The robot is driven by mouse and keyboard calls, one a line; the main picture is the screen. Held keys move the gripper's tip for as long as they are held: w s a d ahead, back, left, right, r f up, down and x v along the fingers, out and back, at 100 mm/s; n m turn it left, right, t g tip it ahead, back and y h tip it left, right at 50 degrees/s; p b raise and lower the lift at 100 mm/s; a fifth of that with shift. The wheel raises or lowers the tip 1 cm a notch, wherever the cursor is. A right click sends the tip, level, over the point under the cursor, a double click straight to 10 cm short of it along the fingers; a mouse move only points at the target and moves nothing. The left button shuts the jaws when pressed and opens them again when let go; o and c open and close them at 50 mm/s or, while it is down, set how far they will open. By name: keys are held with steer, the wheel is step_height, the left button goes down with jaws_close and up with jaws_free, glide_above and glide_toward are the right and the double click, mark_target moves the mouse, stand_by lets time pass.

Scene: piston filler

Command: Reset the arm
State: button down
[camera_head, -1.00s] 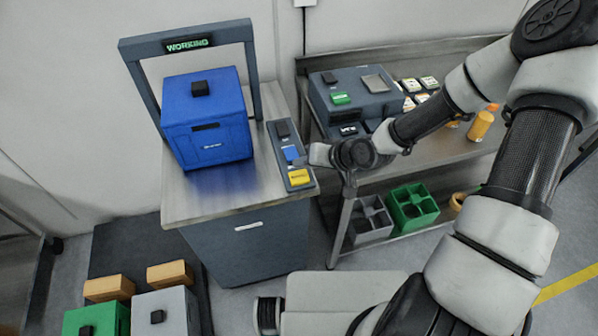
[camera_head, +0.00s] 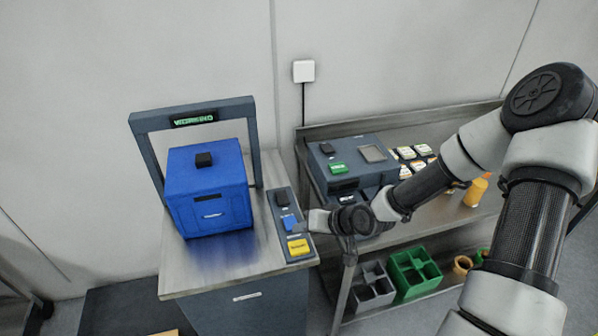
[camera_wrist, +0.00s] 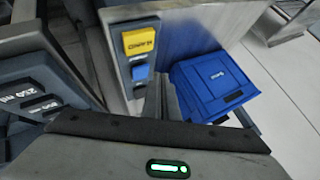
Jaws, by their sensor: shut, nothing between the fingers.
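My gripper (camera_head: 312,221) is shut and empty. It hangs beside the right edge of the steel-topped cabinet, close to the button panel (camera_head: 292,226). In the wrist view my closed fingers (camera_wrist: 163,92) show between the panel's blue button (camera_wrist: 140,72) and the blue box (camera_wrist: 215,80). The panel has a black, a blue and a yellow button (camera_head: 298,247). I cannot tell whether the fingers touch the panel. My arm reaches in from the right.
The blue box (camera_head: 209,195) stands on the cabinet top under a grey frame (camera_head: 192,113) reading "WORKING". A steel bench (camera_head: 440,205) at right holds a grey machine (camera_head: 350,165), small packs and an orange bottle (camera_head: 475,192). Grey and green crates (camera_head: 413,270) sit on its lower shelf.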

steer(key=shift+s+d, duration=0.1)
steer(key=shift+d, duration=0.3)
steer(key=s+d+r+n+h, duration=0.1)
steer(key=s+d+r+h, duration=0.1)
steer(key=d+r+h, duration=0.35)
steer(key=s+d+r+h, duration=0.2)
steer(key=s+d+r, duration=0.1)
steer(key=d+r, duration=0.55)
steer(key=s+a+r+m, duration=0.1)
steer(key=s+r+m, duration=0.1)
steer(key=s+r, duration=1.5)
steer(key=shift+a+r, duration=0.25)
steer(key=shift+r, duration=0.1)
stand_by(2.2)
